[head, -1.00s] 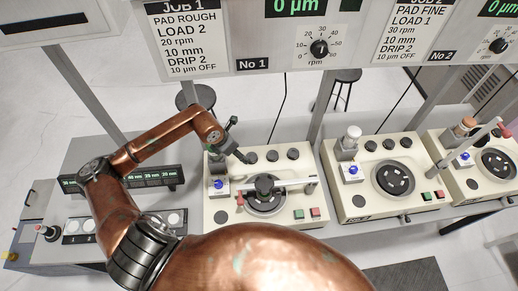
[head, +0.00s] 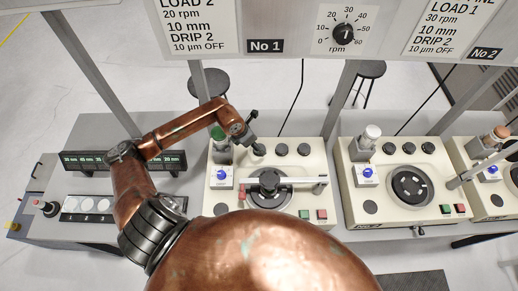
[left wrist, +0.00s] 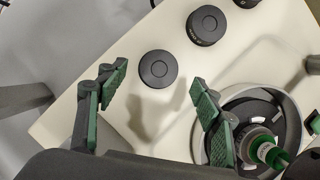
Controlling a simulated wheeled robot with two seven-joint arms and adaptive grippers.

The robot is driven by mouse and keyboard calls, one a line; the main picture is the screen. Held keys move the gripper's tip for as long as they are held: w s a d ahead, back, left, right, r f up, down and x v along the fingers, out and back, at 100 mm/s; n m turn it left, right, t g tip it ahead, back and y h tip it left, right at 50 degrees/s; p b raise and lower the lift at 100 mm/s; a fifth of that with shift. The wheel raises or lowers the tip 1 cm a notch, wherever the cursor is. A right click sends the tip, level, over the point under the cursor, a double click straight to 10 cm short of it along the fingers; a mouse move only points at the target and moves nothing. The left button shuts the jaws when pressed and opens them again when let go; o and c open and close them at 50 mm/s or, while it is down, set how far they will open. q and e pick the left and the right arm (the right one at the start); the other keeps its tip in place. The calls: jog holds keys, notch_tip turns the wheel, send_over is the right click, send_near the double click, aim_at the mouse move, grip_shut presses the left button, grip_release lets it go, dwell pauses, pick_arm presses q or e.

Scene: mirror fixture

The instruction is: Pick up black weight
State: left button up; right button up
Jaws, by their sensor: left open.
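Three round black weights lie in a row on the cream top of the No 1 machine. In the head view the middle weight (head: 281,149) and the right weight (head: 304,149) are clear; the leftmost is mostly hidden by my left gripper (head: 254,147). In the left wrist view one black weight (left wrist: 158,68) shows between and just beyond the open green-padded fingers of my left gripper (left wrist: 156,78), with nothing held. A second weight (left wrist: 207,25) lies farther up to the right. My right gripper does not show.
A green-capped bottle (head: 218,136) stands left of the gripper. In front is a round plate (head: 284,195) with a black knob and a pale bar across it. Two similar machines stand to the right. A post (head: 341,98) rises behind.

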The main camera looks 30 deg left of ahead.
pick_arm(q)
jog(key=x, duration=0.4)
jog(key=shift+s+a+f+p, duration=0.1)
jog(key=shift+s+a+p, duration=0.1)
jog(key=shift+p, duration=0.2)
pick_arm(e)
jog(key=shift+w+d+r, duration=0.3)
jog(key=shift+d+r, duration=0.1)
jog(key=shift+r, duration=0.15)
pick_arm(q)
jog(key=shift+c, duration=0.4)
jog(key=c, duration=1.2)
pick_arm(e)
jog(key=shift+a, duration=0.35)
